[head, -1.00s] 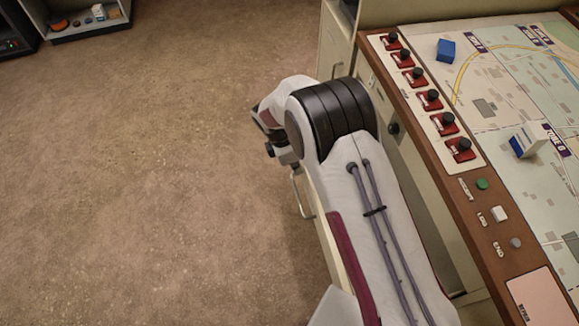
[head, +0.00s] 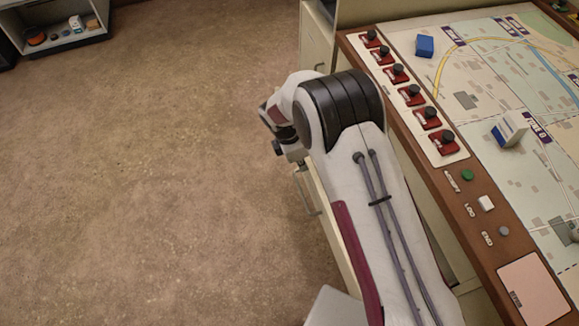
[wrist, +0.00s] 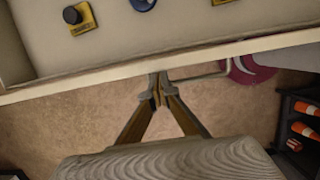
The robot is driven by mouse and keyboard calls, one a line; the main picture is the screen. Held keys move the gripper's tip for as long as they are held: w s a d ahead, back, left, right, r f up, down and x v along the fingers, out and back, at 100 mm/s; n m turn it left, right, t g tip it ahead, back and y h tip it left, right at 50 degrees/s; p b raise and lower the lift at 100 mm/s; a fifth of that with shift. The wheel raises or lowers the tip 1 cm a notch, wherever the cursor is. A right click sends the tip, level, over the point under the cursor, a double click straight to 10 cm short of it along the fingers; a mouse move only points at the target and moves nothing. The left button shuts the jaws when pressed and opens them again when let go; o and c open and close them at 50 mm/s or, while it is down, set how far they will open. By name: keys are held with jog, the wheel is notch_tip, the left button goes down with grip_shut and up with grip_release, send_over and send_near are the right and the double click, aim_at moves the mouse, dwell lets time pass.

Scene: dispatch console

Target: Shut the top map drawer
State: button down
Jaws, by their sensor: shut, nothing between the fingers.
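The top map drawer (wrist: 180,22) stands open in the wrist view, its cream front edge (wrist: 80,85) crossing the picture at a slant. Its bar handle (wrist: 205,75) shows on the outer side of the front. My gripper (wrist: 158,92) is shut and empty, its tips at the outer face of the drawer front, beside the handle. I cannot tell for sure whether they touch. In the head view the drawer's front edge (head: 336,225) and handle (head: 306,192) show left of my arm, which hides most of the drawer. The fingertips are hidden there.
A yellow block with a black knob (wrist: 79,17) and other small items lie in the drawer. The console top (head: 480,220) carries red switches (head: 428,118), a map and small boxes. A shelf unit (head: 70,35) stands far left. The carpet (head: 150,170) is clear.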

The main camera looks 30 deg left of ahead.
jog(key=w+d, duration=1.5)
jog(key=s+a, duration=0.3)
jog(key=v, duration=1)
jog(key=shift+d, duration=0.15)
jog(key=shift+w, duration=0.1)
